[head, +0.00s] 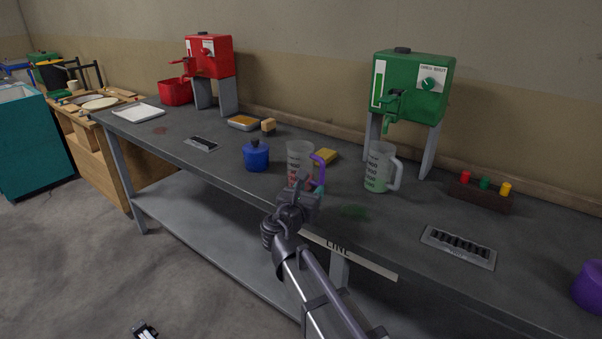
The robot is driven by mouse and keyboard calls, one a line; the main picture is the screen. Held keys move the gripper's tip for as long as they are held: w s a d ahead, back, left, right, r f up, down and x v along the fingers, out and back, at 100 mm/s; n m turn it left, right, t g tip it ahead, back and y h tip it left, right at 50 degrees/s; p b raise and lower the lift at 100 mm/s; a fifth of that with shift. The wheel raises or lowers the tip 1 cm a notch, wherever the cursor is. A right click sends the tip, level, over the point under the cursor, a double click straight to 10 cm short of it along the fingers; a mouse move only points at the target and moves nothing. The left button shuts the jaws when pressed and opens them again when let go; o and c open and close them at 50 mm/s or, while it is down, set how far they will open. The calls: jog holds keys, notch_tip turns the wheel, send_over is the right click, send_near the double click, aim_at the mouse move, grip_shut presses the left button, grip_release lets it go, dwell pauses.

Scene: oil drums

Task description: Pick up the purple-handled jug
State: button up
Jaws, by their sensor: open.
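The purple-handled jug (299,155) stands upright on the dark workbench. It is clear with dark markings and some red near its bottom. Its purple handle (322,168) is on its right side. My gripper (304,188) is in front of the jug's lower part and handle and hides some of them. The jaws are open. I cannot tell whether a finger touches the handle. A second clear jug (379,168) with a pale handle and some green in it stands to the right, under the green drum's tap.
A blue pot (256,156) stands left of the jug, and a yellow sponge (326,157) lies behind it. A red drum (208,56) and a green drum (411,86) stand on stands at the back. A drain grate (458,247) and a rack (481,194) are at right.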

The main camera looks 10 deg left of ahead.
aim_at(321, 176)
jog(key=x, duration=0.8)
jog(key=shift+w+d, duration=0.1)
jog(key=shift+w, duration=0.25)
jog(key=shift+s, duration=0.1)
grip_shut()
